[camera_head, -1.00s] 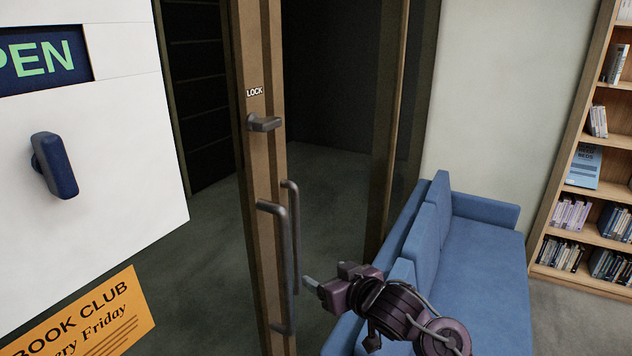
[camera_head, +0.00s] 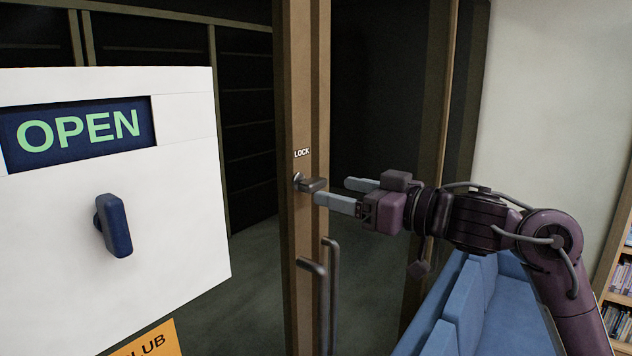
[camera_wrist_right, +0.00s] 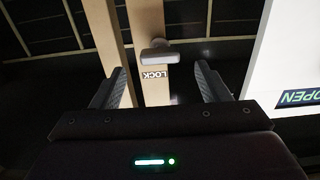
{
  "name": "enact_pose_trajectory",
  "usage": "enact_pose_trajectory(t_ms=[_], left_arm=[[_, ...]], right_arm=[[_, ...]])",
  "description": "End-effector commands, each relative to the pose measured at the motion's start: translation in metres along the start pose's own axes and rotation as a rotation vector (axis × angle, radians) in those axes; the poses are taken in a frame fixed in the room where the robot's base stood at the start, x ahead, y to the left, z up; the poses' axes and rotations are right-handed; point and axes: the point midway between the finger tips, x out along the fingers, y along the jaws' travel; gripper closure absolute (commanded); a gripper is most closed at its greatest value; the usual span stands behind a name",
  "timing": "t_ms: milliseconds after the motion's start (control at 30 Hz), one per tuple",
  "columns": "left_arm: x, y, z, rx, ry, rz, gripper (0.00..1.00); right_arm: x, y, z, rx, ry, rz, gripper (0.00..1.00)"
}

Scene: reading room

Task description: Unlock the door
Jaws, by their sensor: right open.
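The door's wooden frame edge (camera_head: 301,120) stands upright in the middle of the head view. A grey lock lever (camera_head: 312,184) sticks out sideways from it, just under a white LOCK label (camera_head: 302,153). My right gripper (camera_head: 347,191) is open, its fingers pointing left at the lever, with the tips close to its right end. In the right wrist view the lever (camera_wrist_right: 160,53) shows ahead, between the two spread fingers (camera_wrist_right: 160,85) and beyond their tips. I cannot tell whether a finger touches it. My left gripper is not in view.
A grey pull handle (camera_head: 333,290) stands below the lever. A white panel with an OPEN sign (camera_head: 78,133) and a dark blue knob (camera_head: 113,225) fills the left. A blue sofa (camera_head: 470,310) and bookshelf (camera_head: 617,300) are at right.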

Motion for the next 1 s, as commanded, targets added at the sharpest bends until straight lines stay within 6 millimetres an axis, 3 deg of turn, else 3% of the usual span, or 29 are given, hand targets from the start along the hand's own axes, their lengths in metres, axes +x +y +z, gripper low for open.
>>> enact_pose_trajectory(t_ms=[333, 733, 1000], left_arm=[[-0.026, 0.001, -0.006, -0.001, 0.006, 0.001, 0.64], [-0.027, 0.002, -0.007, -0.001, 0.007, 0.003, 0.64], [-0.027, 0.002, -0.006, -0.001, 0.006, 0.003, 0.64]], right_arm=[[0.052, 0.0, -0.003, 0.001, 0.0, 0.0, 0.31], [0.062, 0.0, 0.0, -0.002, 0.001, 0.002, 0.31], [0.062, 0.0, 0.0, -0.002, 0.001, 0.003, 0.66]])
